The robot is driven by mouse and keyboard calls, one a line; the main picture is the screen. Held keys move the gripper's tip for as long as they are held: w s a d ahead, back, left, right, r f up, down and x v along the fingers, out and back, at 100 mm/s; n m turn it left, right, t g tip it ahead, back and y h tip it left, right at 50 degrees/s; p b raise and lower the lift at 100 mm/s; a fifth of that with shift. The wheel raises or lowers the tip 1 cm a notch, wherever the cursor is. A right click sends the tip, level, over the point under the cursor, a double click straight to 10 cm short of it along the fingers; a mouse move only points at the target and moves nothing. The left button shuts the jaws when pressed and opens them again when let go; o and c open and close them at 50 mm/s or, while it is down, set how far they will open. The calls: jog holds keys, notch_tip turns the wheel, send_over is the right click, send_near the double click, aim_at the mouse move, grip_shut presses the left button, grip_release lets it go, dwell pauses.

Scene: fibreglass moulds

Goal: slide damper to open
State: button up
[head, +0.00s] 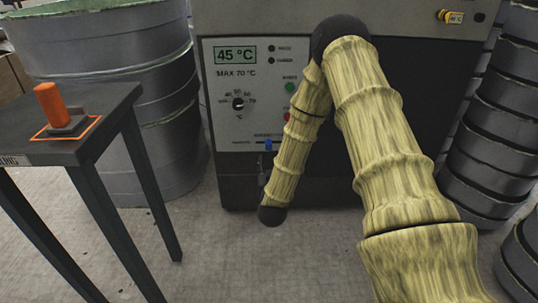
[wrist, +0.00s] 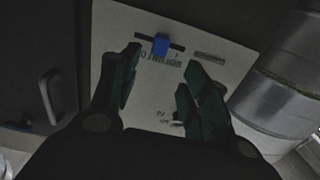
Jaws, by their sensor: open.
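The damper slider is a small blue knob (head: 268,145) low on the pale control panel (head: 225,110) of the dark oven, in the head view. In the wrist view the blue knob (wrist: 160,44) sits in a dark straight slot, near its middle, with slot showing on both sides. My gripper (wrist: 162,60) is open, its two dark green fingers spread with the knob between and just beyond the tips. Nothing is held; I cannot tell any contact. In the head view my arm hides part of the panel, and the fingers cannot be made out.
The panel also carries a 45 °C display (head: 236,55), a dial (head: 238,103) and a green button (head: 290,87). A dark table (head: 60,150) with an orange-handled tool (head: 52,105) stands left. Large grey drums (head: 165,140) stand behind it, and stacked grey rings (head: 485,150) at right.

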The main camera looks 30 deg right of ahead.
aim_at(269, 146)
jog(key=b+x, duration=0.3)
jog(key=x, duration=0.8)
jog(key=shift+r+b, duration=0.1)
jog(key=shift+b, duration=0.25)
grip_shut()
